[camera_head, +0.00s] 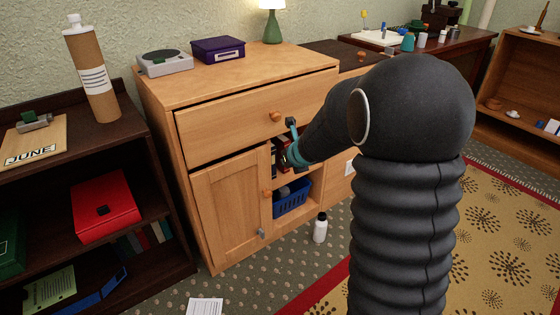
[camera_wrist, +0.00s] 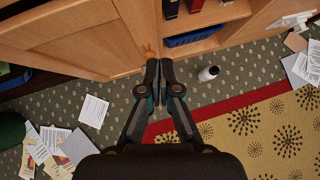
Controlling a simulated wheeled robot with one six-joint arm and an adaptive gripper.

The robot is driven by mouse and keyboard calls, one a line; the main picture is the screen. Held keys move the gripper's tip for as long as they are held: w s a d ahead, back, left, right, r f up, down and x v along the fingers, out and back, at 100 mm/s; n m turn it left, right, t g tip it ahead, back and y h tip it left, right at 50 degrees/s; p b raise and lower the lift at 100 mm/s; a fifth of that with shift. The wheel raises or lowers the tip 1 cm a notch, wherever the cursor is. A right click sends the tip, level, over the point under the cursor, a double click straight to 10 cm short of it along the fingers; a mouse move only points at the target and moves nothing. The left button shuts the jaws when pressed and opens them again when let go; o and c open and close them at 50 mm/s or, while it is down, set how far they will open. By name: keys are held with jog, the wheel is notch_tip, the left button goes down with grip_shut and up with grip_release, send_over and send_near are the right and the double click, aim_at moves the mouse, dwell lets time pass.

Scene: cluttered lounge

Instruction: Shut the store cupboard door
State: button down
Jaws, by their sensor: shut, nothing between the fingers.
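The wooden cupboard (camera_head: 165,100) stands against the wall in the head view. Its panelled left door (camera_head: 230,210) has a round knob (camera_head: 267,193) near its right edge. Right of this door the inside is open to view, with books and a blue basket (camera_head: 291,200). The door also shows at upper left in the wrist view (camera_wrist: 75,45), with the knob (camera_wrist: 148,51) just beyond my fingertips. My gripper (camera_wrist: 160,64) is shut and empty, in front of the cupboard's open part. I cannot tell whether it touches the knob.
A wide drawer (camera_head: 240,112) above the door shows a dark gap along its top. A white bottle (camera_head: 320,228) stands on the carpet by the cupboard. A dark shelf unit (camera_head: 165,235) is close on the left. Papers (camera_wrist: 93,111) lie on the floor.

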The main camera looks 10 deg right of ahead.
jog(key=d+p+v, duration=0.1)
jog(key=v, duration=0.5)
jog(key=shift+r, duration=0.2)
jog(key=shift+d, duration=0.15)
jog(key=s+d+m+h, duration=0.1)
jog(key=d+m+h, duration=0.3)
jog(key=d+m, duration=0.55)
jog(key=s+r+m+g+h, duration=0.25)
jog(key=s+m, duration=0.75)
jog(key=m, duration=0.6)
jog(key=s+a+r+m+y, duration=0.2)
jog(key=s+a+m, duration=0.4)
jog(key=s, duration=0.5)
jog(key=s+a+r+m+y, duration=0.2)
jog(key=s+a+r+m, duration=0.2)
jog(key=s, duration=0.7)
jog(key=shift+a+m+g+y, duration=0.35)
jog(key=shift+a+m, duration=0.75)
jog(key=shift+m, duration=0.25)
